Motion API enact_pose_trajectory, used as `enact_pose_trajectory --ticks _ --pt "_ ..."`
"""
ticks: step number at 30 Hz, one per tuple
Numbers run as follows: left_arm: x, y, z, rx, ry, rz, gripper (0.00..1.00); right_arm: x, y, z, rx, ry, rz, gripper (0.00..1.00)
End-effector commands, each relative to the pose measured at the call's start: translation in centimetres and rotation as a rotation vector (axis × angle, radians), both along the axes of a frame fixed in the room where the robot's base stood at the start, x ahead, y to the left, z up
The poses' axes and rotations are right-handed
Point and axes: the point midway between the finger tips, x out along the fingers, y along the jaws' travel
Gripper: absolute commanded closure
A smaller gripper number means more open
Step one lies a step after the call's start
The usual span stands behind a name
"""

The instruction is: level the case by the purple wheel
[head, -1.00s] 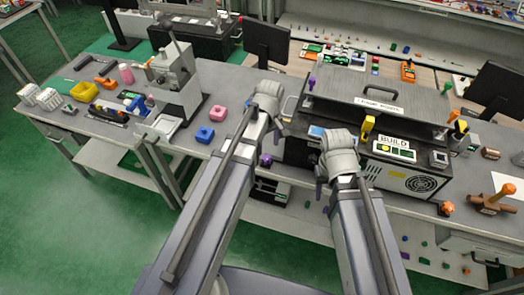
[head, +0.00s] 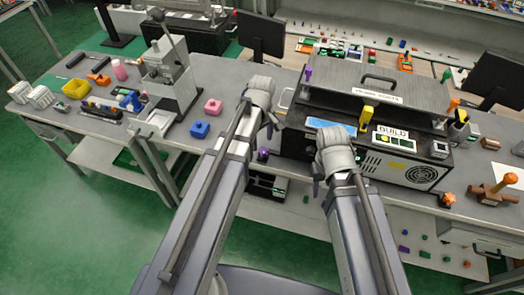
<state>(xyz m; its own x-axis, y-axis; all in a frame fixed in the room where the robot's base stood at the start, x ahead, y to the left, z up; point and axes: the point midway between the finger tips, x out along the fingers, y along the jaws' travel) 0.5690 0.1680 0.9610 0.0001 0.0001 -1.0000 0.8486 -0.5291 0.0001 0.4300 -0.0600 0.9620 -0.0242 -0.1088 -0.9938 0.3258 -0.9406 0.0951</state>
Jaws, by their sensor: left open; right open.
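The case (head: 375,160) is a dark box on the bench at centre right, with a grey lid, a carry handle and a BUILD panel. A purple knob (head: 263,154) sits low at its left front corner, and a smaller purple knob (head: 308,74) stands at its upper left. I cannot tell for sure which is the wheel. My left gripper (head: 270,127) is open and empty, just above the lower purple knob in the picture. My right gripper (head: 318,186) is open and empty in front of the case, and my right wrist hides part of its front.
An orange knob (head: 447,199) is at the case's right front. A yellow lever (head: 367,114) stands by the BUILD panel. A monitor (head: 260,37) stands behind.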

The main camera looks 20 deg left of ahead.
Motion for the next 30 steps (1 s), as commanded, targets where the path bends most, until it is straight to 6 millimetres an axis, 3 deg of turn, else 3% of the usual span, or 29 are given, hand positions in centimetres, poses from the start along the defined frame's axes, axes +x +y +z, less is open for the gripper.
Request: enact_pose_trajectory --ticks 1,7,20,30 --pt "0.0 0.0 -1.4 0.0 0.0 0.0 0.27 0.0 0.0 -1.4 0.0 0.0 0.0 0.5" --pt "0.0 0.0 -3.7 0.0 0.0 0.0 0.27 0.0 0.0 -3.7 0.0 0.0 0.0 0.5" --pt "0.0 0.0 -4.2 0.0 0.0 0.0 0.28 0.0 0.0 -4.2 0.0 0.0 0.0 0.5" --pt "0.0 0.0 -4.2 0.0 0.0 0.0 0.66 0.0 0.0 -4.2 0.0 0.0 0.0 0.5"
